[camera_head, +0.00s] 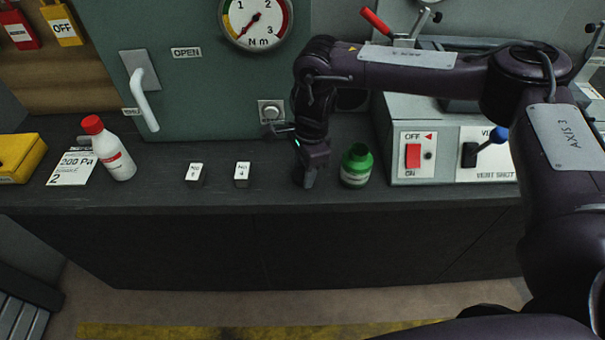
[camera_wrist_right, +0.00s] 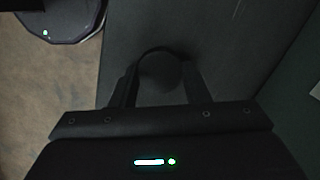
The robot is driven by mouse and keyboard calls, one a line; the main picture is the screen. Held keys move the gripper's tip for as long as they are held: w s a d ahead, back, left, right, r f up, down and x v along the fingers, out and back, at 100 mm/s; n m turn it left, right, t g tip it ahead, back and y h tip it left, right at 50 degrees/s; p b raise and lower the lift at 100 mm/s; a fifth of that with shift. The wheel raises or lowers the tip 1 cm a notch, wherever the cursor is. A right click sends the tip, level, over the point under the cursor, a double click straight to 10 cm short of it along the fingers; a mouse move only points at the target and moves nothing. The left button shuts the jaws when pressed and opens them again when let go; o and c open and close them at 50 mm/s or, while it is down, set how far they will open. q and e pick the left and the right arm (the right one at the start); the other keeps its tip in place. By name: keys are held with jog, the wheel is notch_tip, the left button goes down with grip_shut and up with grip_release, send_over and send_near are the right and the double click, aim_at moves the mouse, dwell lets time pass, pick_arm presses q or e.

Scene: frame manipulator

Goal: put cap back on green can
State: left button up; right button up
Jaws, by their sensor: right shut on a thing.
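The green can (camera_head: 356,166) stands upright on the dark bench, its mouth dark and open, with a pale label on its front. My right gripper (camera_head: 307,180) points down at the bench just left of the can, apart from it. In the right wrist view my right gripper (camera_wrist_right: 160,92) is shut on a dark round thing, which looks like the cap (camera_wrist_right: 160,70); its details are lost in shadow. In the head view the cap is hidden by the fingers. My left gripper does not show.
Two small white-topped blocks (camera_head: 195,172) and (camera_head: 242,171) stand left of the gripper. A white bottle with a red cap (camera_head: 109,150) is farther left. A grey switch box (camera_head: 440,150) stands close to the right of the can. A panel with a gauge (camera_head: 256,18) rises behind.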

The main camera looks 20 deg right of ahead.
dwell(0.3)
jog(key=shift+w+r, duration=0.1)
jog(key=shift+r, duration=0.5)
notch_tip(320, 180, up, 8)
notch_tip(320, 180, up, 11)
jog(key=p, duration=0.1)
send_over(303, 173)
jog(key=shift+s+f, duration=0.1)
jog(key=shift+s, duration=0.1)
jog(key=s+d+f+n, duration=0.1)
jog(key=s+f+n, duration=0.1)
jog(key=s+f, duration=0.1)
jog(key=s+d+f+n, duration=0.1)
jog(key=s+f+n, duration=0.1)
jog(key=s+f, duration=0.1)
jog(key=s+d+f+n, duration=0.1)
jog(key=s+f+n, duration=0.1)
jog(key=s+f, duration=0.1)
jog(key=shift+s+d+f+n+g, duration=0.3)
jog(key=shift+d+f, duration=0.1)
jog(key=shift+f, duration=0.15)
